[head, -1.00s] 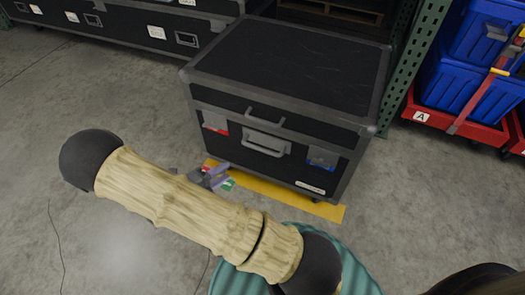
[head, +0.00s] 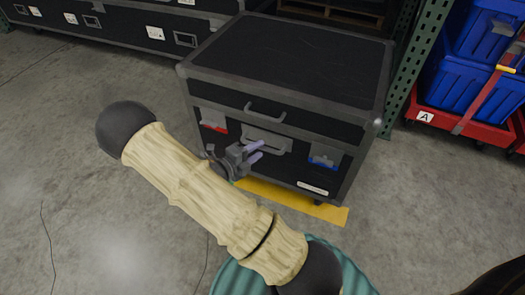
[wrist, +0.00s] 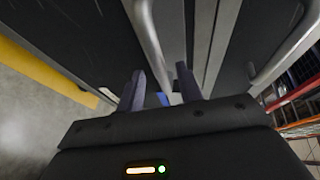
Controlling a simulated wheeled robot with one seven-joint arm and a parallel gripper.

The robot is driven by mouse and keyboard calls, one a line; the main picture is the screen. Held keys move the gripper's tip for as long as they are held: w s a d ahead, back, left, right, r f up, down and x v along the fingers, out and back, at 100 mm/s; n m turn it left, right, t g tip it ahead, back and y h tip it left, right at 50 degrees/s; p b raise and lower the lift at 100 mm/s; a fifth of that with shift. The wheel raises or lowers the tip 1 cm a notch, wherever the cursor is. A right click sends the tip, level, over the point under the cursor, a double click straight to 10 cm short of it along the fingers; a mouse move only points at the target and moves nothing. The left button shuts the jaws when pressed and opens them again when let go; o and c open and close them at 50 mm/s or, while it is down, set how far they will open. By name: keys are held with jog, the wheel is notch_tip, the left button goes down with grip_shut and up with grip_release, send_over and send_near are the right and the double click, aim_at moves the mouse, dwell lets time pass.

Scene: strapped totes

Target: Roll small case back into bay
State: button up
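The small case (head: 287,62) is a black flight case with grey metal edges, standing upright on the floor. Its front has an upper bar handle (head: 266,113), a recessed lower handle (head: 265,141), a red latch at left and a blue latch at right. My gripper (head: 258,152) is in front of the case face, near the lower handle. Metal handle bars (wrist: 150,40) show close ahead. Whether the fingers touch the case I cannot tell.
Yellow floor tape (head: 300,205) runs along the case's front base. A long black case (head: 140,22) stands behind at left. A green rack post (head: 406,60) and blue totes (head: 470,80) on a red dolly (head: 450,124) stand at right.

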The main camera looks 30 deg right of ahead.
aim_at(262, 148)
jog(key=shift+b+x, duration=0.4)
jog(key=shift+x, duration=1.2)
grip_shut()
jog(key=shift+w, duration=0.15)
